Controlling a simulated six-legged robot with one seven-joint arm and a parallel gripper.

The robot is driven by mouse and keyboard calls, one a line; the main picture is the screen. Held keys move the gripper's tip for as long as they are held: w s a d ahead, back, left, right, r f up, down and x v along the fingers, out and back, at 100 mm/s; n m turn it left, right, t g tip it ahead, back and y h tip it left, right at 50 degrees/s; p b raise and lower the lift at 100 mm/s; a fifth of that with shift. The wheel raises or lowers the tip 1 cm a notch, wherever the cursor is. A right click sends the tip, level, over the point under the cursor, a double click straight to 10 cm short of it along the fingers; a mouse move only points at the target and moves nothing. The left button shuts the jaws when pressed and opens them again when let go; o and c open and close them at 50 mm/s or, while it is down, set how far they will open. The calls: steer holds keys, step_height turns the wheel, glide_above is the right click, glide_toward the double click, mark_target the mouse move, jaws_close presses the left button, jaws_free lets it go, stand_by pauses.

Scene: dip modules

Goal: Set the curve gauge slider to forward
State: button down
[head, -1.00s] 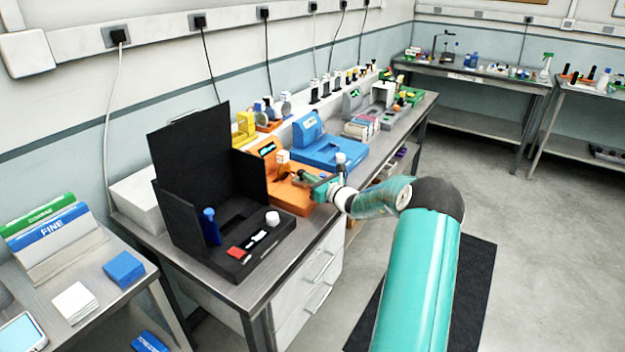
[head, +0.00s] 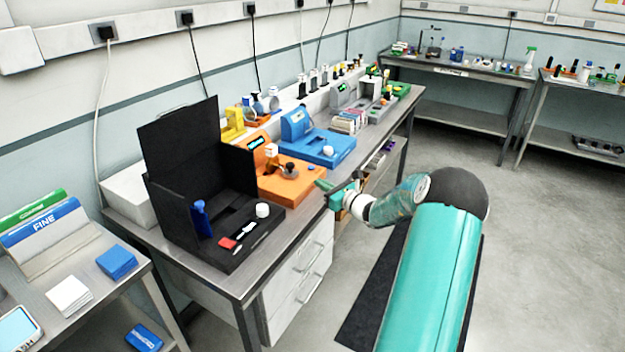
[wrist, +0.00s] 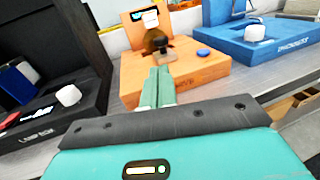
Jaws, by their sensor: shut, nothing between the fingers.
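The curve gauge is the orange unit (head: 305,183) on the bench, with a dark screen showing cyan marks. Its front label is partly hidden by my fingers in the wrist view (wrist: 205,80). A white knob (head: 271,150) stands near its screen. A dark knob (head: 291,168) sits on its top deck, and a blue disc (wrist: 203,53) lies to the right of it. I cannot tell for certain which part is the slider or its setting. My gripper (head: 323,186) is shut and empty, just off the gauge's front right side. Its green fingers (wrist: 158,87) point toward the dark knob.
A black lamp box (head: 215,255) with a raised lid stands left of the gauge. A blue unit (head: 325,147) stands behind it to the right. The bench's front edge and white drawers (head: 300,270) lie below. Open floor (head: 540,250) is to the right.

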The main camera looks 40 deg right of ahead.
steer(key=shift+s+d, duration=0.2)
steer(key=shift+s, duration=1.1)
steer(key=shift+a, duration=0.1)
steer(key=a+r+n+g+y, duration=0.35)
steer(key=a+n, duration=0.25)
steer(key=a, duration=0.6)
steer(key=a+r+n+g+y, duration=0.35)
steer(key=a+n, duration=0.35)
steer(key=a, duration=0.5)
steer(key=s+a+r+n+g+h, duration=0.25)
steer(key=s+a+n+g, duration=0.4)
steer(key=a, duration=0.65)
steer(key=s+a+r+n+h, duration=0.2)
steer(key=s+n+h, duration=0.1)
steer(key=s+n, duration=0.4)
steer(key=s+a+r+n+t+h, duration=0.1)
steer(key=s+a+r+n+h, duration=0.2)
steer(key=s+n, duration=0.5)
steer(key=s, duration=0.6)
steer(key=shift+s+a, duration=0.25)
steer(key=shift+a, duration=0.1)
